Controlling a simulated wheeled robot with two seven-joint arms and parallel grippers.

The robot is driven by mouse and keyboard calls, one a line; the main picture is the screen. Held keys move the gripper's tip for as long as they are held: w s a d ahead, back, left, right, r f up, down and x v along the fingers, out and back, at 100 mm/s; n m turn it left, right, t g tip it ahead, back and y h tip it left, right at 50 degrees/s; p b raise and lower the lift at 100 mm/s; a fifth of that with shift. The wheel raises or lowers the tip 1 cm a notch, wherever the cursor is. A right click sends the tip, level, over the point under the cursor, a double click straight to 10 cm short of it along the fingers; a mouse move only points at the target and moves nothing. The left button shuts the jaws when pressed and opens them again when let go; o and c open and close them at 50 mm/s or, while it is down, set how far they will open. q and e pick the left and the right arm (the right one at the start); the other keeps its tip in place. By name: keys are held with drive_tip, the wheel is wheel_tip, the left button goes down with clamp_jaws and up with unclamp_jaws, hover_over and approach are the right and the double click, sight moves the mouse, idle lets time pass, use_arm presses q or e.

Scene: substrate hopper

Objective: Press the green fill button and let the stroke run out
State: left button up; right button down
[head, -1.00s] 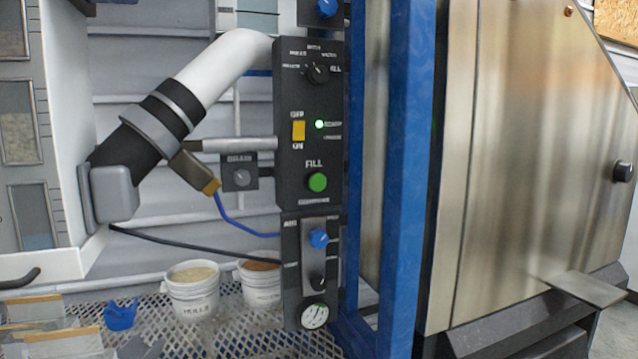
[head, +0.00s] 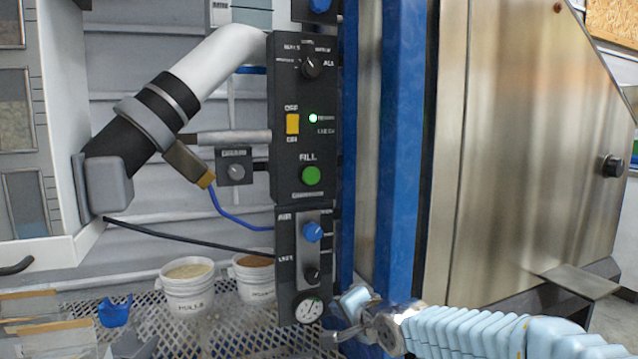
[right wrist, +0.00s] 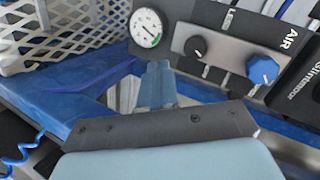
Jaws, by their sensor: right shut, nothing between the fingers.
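The green fill button (head: 311,176) sits under the word FILL on the black control panel (head: 290,190). Its face shows fully and nothing touches it. My right gripper (head: 330,340) has come in at the lower right, beside the gauge and below and to the right of the button. It is shut and empty. In the right wrist view the gripper (right wrist: 157,75) points toward the gauge (right wrist: 147,27) and the blue AIR knob (right wrist: 263,69), and the green button is out of that view. My left gripper is not in view.
A blue upright post (head: 402,150) stands right of the panel, with a steel hopper (head: 500,150) behind my right arm. A yellow switch (head: 292,124) and a lit green lamp (head: 313,118) are above the button. White buckets (head: 188,290) stand on the mesh shelf.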

sight(314, 177)
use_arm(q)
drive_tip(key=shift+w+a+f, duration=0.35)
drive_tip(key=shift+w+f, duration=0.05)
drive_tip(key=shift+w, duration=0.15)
use_arm(e)
drive_tip(key=s+d+r+m+t+y, duration=0.1)
drive_tip(key=s+r+m+t, duration=0.1)
drive_tip(key=r, duration=1)
drive_tip(key=s+r+m+t+y, duration=0.1)
drive_tip(key=s+r+m+t, duration=0.1)
drive_tip(key=r, duration=1.1)
drive_tip(key=shift+s+d+r, duration=0.15)
drive_tip(key=shift+d+r, duration=0.05)
drive_tip(key=shift+d, duration=0.2)
